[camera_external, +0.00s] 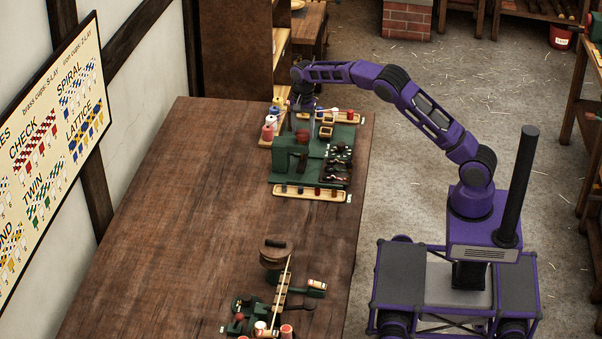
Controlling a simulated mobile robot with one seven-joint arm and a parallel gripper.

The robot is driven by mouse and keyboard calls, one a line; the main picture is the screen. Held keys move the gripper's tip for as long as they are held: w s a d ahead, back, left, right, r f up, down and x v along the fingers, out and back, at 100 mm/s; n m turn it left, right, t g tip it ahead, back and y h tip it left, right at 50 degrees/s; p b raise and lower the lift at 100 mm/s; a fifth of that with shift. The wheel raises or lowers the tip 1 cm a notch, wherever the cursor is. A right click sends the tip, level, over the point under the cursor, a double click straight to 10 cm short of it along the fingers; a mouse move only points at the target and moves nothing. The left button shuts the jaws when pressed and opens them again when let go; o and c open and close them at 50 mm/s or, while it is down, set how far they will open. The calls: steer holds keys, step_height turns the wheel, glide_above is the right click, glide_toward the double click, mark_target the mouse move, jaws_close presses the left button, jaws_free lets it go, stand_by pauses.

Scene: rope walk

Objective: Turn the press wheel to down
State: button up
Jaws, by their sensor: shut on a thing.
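The press (291,158) is part of a green machine near the far right end of the wooden table. A small dark red part at its top, seemingly the press wheel (302,136), shows just under my gripper (303,122). My gripper points down from the end of the purple arm and is shut on the wheel. The fingertips are small and partly hidden, so the exact grip and the wheel's turn angle cannot be told.
A tray of spools (268,133) stands left of the machine, and a tray with small pegs (311,194) lies in front. A second green device (262,312) with a rod stands nearer. The table's middle (200,210) is clear.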

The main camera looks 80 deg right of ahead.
mark_target(303, 133)
steer(key=o, duration=1.4)
steer(key=shift+c, duration=0.2)
step_height(303, 133, up, 18)
steer(key=shift+f, duration=0.25)
